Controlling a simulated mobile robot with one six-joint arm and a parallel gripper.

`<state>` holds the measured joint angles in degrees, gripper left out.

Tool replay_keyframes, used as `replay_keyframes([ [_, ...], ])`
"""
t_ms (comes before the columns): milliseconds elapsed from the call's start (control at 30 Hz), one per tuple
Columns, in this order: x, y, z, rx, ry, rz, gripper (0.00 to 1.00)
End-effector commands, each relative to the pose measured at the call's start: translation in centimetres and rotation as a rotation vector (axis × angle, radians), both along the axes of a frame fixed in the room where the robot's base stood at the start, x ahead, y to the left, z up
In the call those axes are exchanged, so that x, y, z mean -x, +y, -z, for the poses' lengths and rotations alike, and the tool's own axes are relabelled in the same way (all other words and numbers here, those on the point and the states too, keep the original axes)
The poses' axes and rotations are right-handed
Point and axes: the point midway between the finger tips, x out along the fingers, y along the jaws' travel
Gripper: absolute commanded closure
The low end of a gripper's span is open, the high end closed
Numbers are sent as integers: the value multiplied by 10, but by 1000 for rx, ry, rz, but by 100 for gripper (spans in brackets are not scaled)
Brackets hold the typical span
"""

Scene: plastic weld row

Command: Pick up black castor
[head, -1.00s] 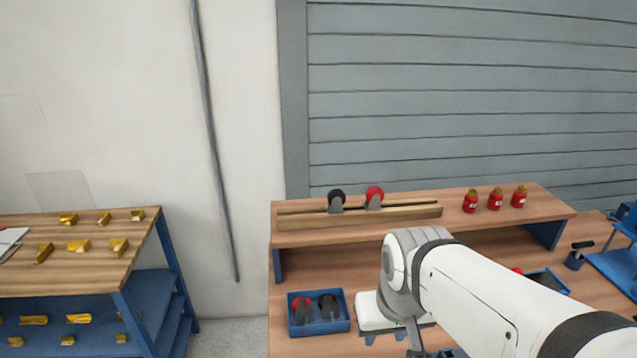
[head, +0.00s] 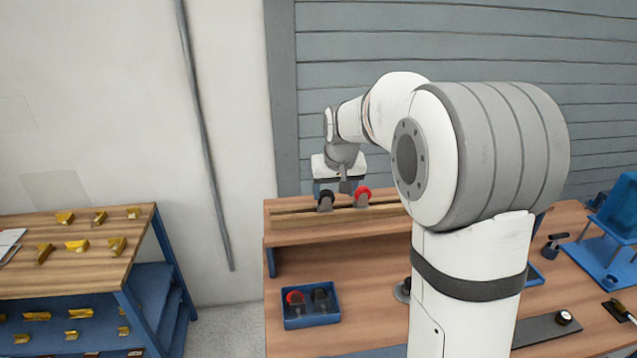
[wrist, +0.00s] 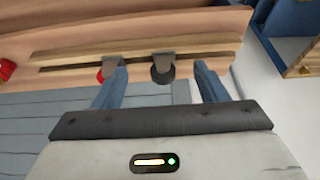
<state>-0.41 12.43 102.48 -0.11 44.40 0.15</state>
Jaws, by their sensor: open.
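A black castor (head: 325,201) stands in the wooden rack (head: 395,212) on the raised shelf, with a red castor (head: 362,196) beside it. My gripper (head: 338,187) is at the rack, partly in front of the wall and close to the black castor. In the wrist view my open gripper (wrist: 160,68) has its two blue fingers spread, with the black castor (wrist: 162,74) showing between them, its wheel down in the picture. The red castor (wrist: 103,74) shows next to the left finger, partly hidden by it. I cannot tell how far the fingertips are from the black castor.
A blue bin (head: 312,321) on the bench below holds a red and a black castor. A side table (head: 85,215) at the left carries several gold pieces. My arm hides the right part of the shelf. The wall is behind the rack.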

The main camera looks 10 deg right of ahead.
Motion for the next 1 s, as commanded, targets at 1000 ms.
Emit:
replay_keyframes([
  [1000,-102,0,78,-1,-31,3,34],
])
